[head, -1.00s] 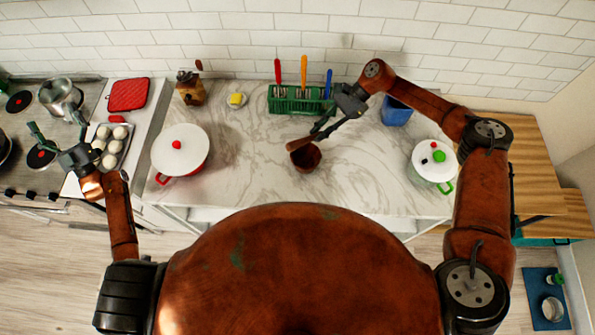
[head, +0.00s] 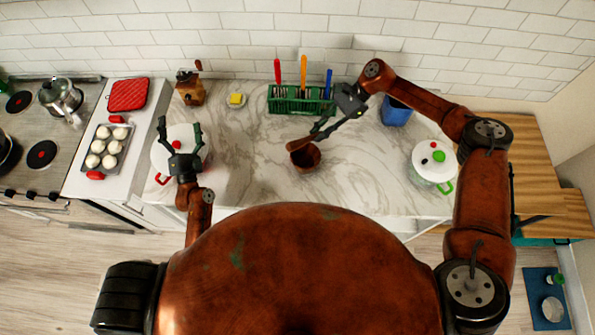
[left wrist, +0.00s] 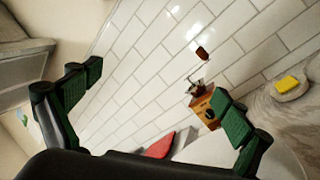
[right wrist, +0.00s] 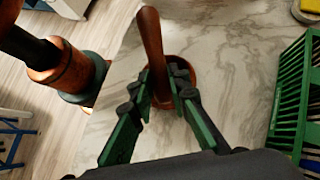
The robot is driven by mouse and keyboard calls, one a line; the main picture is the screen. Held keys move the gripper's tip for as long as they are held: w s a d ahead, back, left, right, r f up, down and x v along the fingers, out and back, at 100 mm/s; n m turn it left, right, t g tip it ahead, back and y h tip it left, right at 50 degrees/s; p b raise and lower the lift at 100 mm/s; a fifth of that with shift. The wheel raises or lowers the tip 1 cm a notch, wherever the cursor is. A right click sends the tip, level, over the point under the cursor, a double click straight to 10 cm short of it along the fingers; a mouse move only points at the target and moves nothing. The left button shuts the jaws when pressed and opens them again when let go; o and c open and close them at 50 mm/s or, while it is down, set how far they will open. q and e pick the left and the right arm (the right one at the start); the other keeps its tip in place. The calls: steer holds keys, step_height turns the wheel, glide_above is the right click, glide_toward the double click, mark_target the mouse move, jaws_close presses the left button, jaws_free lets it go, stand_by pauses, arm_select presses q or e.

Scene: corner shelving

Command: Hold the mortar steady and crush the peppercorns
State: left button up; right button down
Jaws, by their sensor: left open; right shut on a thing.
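The brown wooden mortar (head: 308,160) stands on the marble counter near the middle of the head view. A brown pestle (right wrist: 151,40) leans in it, and its lower end is hidden inside. My right gripper (head: 319,133) is shut on the pestle just above the mortar's rim; the right wrist view shows its fingers closed around the shaft in front of the mortar (right wrist: 188,72). No peppercorns can be made out. My left gripper (head: 180,130) is open and empty, over the white pot to the left of the mortar, well apart from it.
The white pot (head: 164,150) with red handles lies under my left gripper. A green rack (head: 290,105) with utensils stands behind the mortar, a second white pot (head: 425,160) to the right. Counter between left pot and mortar is clear.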

arm_select(q)
steer(key=s+d+f+n+g+h, duration=0.1)
steer(key=d+f+h, duration=0.3)
steer(key=d, duration=0.7)
steer(key=s+d+f+n+g+h, duration=0.2)
steer(key=s+d+f+h, duration=0.2)
steer(key=d, duration=0.8)
steer(key=s+d+f+n+g+h, duration=0.2)
steer(key=d+f+h, duration=0.1)
steer(key=d, duration=0.9)
steer(key=shift+s+f+n+h, duration=0.15)
steer(key=shift+s+f+h, duration=0.05)
steer(key=shift+f, duration=0.25)
steer(key=shift+s+f+n+h, duration=0.15)
steer(key=shift+s+f+h, duration=0.05)
steer(key=shift+f, duration=0.25)
steer(key=h, duration=0.1)
glide_toward(310, 148)
steer(key=shift+s+d+r, duration=0.2)
steer(key=shift+s+r, duration=0.25)
steer(key=shift+s, duration=0.4)
steer(key=shift+w+f+m+y, duration=0.4)
steer(key=shift+w+f+m, duration=0.05)
steer(key=shift+f+m, duration=0.1)
steer(key=x, duration=1.1)
steer(key=shift+w+r, duration=0.15)
steer(key=shift+w, duration=0.25)
steer(key=shift+c, duration=0.6)
steer(key=c, duration=1.6)
steer(key=shift+c, duration=0.3)
